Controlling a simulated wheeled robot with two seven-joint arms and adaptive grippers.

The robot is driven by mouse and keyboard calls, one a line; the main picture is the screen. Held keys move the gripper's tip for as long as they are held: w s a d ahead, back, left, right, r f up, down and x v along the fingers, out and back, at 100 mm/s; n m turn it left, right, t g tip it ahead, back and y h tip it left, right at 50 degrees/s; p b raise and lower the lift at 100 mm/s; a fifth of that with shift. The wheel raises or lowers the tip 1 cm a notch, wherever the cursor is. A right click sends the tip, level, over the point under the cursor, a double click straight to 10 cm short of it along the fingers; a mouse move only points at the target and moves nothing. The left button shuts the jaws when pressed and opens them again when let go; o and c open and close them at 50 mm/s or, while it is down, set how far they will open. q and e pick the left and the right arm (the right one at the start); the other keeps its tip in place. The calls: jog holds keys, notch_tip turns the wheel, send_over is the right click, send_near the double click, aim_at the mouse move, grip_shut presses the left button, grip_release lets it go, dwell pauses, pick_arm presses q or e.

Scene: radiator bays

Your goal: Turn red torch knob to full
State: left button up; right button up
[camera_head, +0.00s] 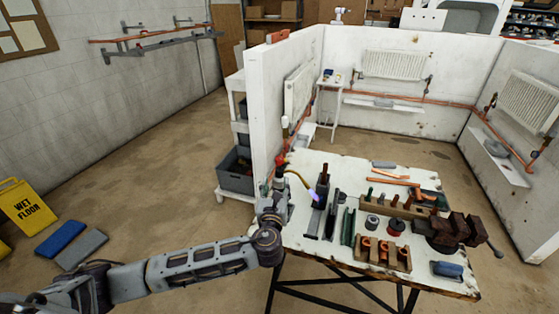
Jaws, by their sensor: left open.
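The torch stands at the near left end of the workbench (345,262). Its red knob (282,160) shows just above my left gripper. A thin brass torch tube (299,178) curves to the right from there, with a small bluish-purple flame (314,194) at its tip. My left gripper (279,181) is open, close below the knob and in front of the torch body, which it mostly hides. I cannot tell whether the fingers touch the torch. The knob's setting is too small to read. My right gripper is out of view.
A white partition wall (263,110) stands behind the torch.

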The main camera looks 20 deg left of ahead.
aim_at(279, 162)
pick_arm(q)
jog(key=shift+r+m+t, duration=0.3)
jog(key=shift+r+m, duration=0.4)
jog(key=shift+r, duration=0.15)
jog(key=shift+p+x, duration=0.95)
jog(key=shift+x, duration=5.95)
jog(key=shift+f, duration=0.1)
jog(key=shift+c, duration=0.5)
jog(key=c, duration=0.9)
jog(key=shift+c, duration=0.2)
